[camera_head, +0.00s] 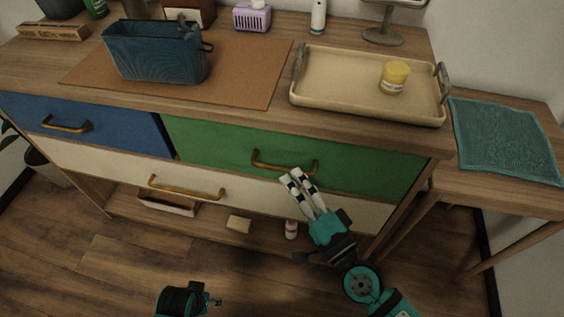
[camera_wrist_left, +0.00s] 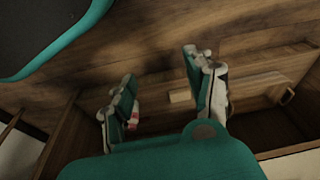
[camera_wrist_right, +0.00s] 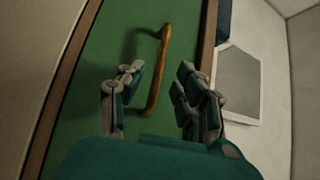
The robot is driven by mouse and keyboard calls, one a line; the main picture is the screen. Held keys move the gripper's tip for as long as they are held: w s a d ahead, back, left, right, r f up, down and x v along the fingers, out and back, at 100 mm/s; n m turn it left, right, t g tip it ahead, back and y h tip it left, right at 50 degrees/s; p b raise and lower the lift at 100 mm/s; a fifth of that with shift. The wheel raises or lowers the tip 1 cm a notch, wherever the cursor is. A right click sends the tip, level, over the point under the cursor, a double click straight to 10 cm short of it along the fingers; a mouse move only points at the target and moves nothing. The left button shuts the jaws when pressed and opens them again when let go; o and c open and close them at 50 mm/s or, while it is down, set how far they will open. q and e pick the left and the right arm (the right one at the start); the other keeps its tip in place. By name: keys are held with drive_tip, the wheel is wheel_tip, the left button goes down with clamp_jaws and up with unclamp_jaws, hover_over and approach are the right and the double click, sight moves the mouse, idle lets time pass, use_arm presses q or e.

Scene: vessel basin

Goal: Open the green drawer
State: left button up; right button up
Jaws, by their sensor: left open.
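The green drawer (camera_head: 220,145) sits in the right part of the dresser's upper row, and its front looks about flush. Its curved brass handle (camera_head: 284,166) also shows upright in the right wrist view (camera_wrist_right: 161,60). My right gripper (camera_head: 297,180) is open, its fingertips just below and in front of the handle. In the right wrist view, the lower part of the handle lies within the gap between its fingers; contact cannot be told. My left gripper (camera_wrist_left: 165,80) is open and empty, low in front of the dresser; the head view shows only part of that arm.
A blue drawer (camera_head: 85,125) is at left, a cream drawer (camera_head: 110,170) below. A tray (camera_head: 330,88) with a yellow-lidded jar (camera_head: 395,77) and a blue basket (camera_head: 155,55) stand on top. A side table with a teal cloth (camera_head: 505,138) stands at right. Floor in front is clear.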

sight(282, 169)
drive_tip(key=x, duration=0.5)
drive_tip(key=shift+p, duration=0.4)
use_arm(q)
drive_tip(key=f, duration=0.1)
drive_tip(key=s+f, duration=0.1)
drive_tip(key=f, duration=0.1)
drive_tip(key=shift+s+a+f, duration=0.1)
drive_tip(key=shift+s+f, duration=0.15)
drive_tip(key=shift+f, duration=0.1)
use_arm(e)
drive_tip(key=shift+f, duration=0.1)
clamp_jaws()
